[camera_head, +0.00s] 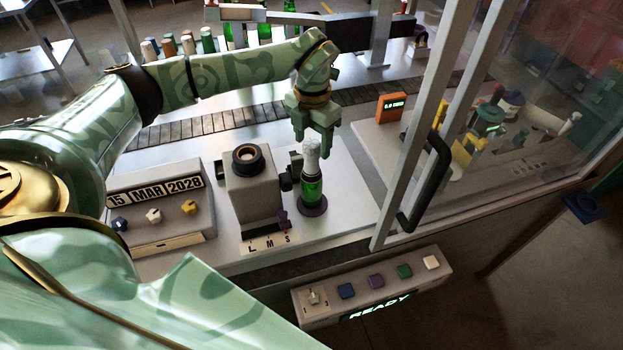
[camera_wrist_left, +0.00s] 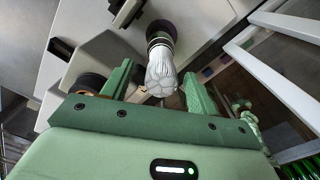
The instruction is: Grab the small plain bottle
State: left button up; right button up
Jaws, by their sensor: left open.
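A small green bottle (camera_head: 313,192) stands upright on a dark round base beside the grey machine. A pale, crinkled foil capsule (camera_head: 311,152) covers its neck. My left gripper (camera_head: 314,138) is open just above the bottle, pointing down. In the left wrist view, the capsule (camera_wrist_left: 161,72) shows between the two green fingers, and I cannot tell whether they touch it. Several green bottles (camera_head: 229,36) stand at the back, partly hidden by my left arm. I cannot tell a plain small one among them. My right gripper is not in view.
The grey machine (camera_head: 250,190) with a dark ring stands left of the bottle. A date box (camera_head: 160,205) is farther left. A glass door with a black handle (camera_head: 430,180) is close on the right. A button panel (camera_head: 375,288) lies in front.

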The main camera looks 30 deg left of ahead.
aim_at(312, 154)
pick_arm(q)
jog(key=f, duration=0.4)
jog(key=shift+s+d+p, duration=0.15)
jog(key=shift+s+p, duration=0.1)
jog(key=shift+p, duration=0.15)
jog(key=shift+w+f, duration=0.1)
jog(key=shift+f, duration=0.3)
grip_shut()
jog(key=shift+r, duration=0.1)
